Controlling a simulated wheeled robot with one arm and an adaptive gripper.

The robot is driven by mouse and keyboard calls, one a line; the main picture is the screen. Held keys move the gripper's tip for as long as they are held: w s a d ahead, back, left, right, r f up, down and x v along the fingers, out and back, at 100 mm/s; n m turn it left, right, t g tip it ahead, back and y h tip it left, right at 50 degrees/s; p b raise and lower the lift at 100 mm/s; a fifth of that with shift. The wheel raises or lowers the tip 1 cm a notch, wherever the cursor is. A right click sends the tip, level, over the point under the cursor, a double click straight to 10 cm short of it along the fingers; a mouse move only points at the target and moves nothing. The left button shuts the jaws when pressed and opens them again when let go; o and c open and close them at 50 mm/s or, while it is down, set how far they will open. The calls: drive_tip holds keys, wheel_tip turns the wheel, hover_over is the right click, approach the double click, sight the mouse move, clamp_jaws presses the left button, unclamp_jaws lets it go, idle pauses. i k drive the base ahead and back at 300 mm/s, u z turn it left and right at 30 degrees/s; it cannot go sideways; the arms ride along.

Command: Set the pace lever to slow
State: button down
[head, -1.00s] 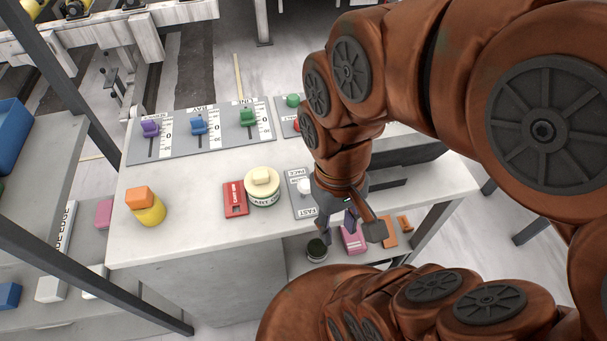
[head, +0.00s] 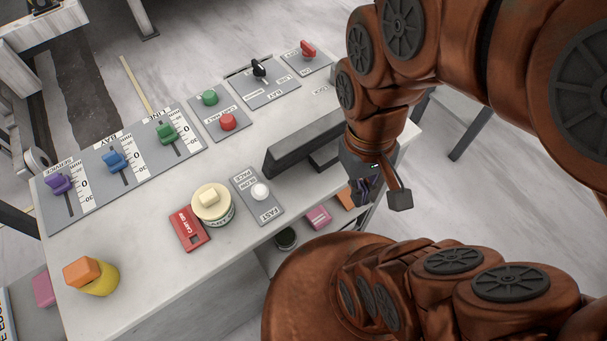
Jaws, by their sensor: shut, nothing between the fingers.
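The pace lever shows as a white round knob (head: 260,190) on a small grey plate (head: 251,200) at the counter's front edge. The plate reads PACE and SLOW at its upper end and FAST at its lower end. The knob stands near the plate's middle; its exact setting is hard to tell. My gripper (head: 366,189) is shut and empty, pointing down to the right of the plate, clear of the knob and past the counter's front edge. Its fingertips are partly hidden in shadow.
A dark raised bar (head: 312,148) lies between plate and gripper. Green (head: 209,97) and red (head: 228,122) buttons, sliders and a black knob (head: 259,68) line the back.

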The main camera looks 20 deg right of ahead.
sight(260, 191)
drive_tip(key=z, duration=0.45)
drive_tip(key=k, duration=1.5)
drive_tip(key=u, duration=1.2)
drive_tip(key=i, duration=0.45)
drive_tip(key=z, duration=0.05)
